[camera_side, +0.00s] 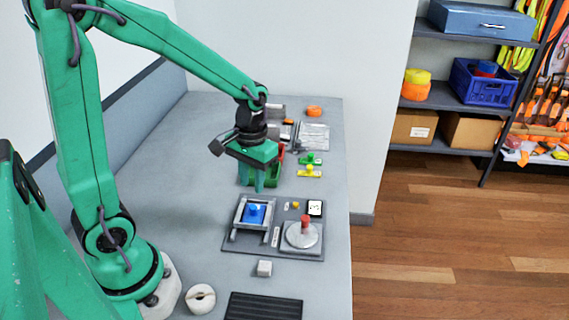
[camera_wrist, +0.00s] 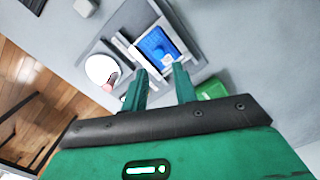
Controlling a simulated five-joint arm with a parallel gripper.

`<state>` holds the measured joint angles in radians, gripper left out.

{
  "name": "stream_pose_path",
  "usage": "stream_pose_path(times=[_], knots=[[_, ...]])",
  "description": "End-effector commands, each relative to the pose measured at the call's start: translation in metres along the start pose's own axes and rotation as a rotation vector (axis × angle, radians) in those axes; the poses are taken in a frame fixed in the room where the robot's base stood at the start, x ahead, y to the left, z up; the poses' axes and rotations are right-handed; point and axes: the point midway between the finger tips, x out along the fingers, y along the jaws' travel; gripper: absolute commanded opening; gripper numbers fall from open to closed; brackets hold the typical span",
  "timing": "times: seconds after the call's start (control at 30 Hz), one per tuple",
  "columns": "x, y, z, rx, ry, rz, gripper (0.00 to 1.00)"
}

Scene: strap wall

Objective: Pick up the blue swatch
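The blue swatch (camera_side: 254,213) lies inside a grey frame (camera_side: 237,220) on a dark board, with a small blue knob-like piece standing on it. In the wrist view the blue swatch (camera_wrist: 153,43) shows beyond my fingertips, inside the frame. My gripper (camera_side: 260,190) points down, above and a little behind the frame. In the wrist view my gripper (camera_wrist: 160,68) has its two green fingers apart, with nothing between them. It appears clear of the swatch.
A round pale disc (camera_side: 296,240) with a red knob (camera_side: 305,222) sits right of the frame on the same board. A green bin (camera_side: 272,180) stands behind my fingers. A white cube (camera_side: 264,268), a white roll (camera_side: 200,299) and a black ribbed mat (camera_side: 262,307) are in front.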

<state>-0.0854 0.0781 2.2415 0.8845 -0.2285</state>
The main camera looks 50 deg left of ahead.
Motion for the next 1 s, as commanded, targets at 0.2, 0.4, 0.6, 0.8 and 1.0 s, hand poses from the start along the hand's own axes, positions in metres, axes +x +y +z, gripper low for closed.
stream_pose_path(times=[0.2,0.4,0.6,0.8,1.0], knots=[[0.005,0.0,0.0,0.0,-0.002,0.0,0.28],[0.021,0.0,0.0,0.0,-0.003,-0.001,0.28],[0.026,0.0,0.0,0.001,-0.001,0.0,0.28],[0.031,0.0,0.0,0.001,-0.001,0.0,0.28],[0.05,0.002,0.001,0.001,-0.003,-0.001,0.28]])
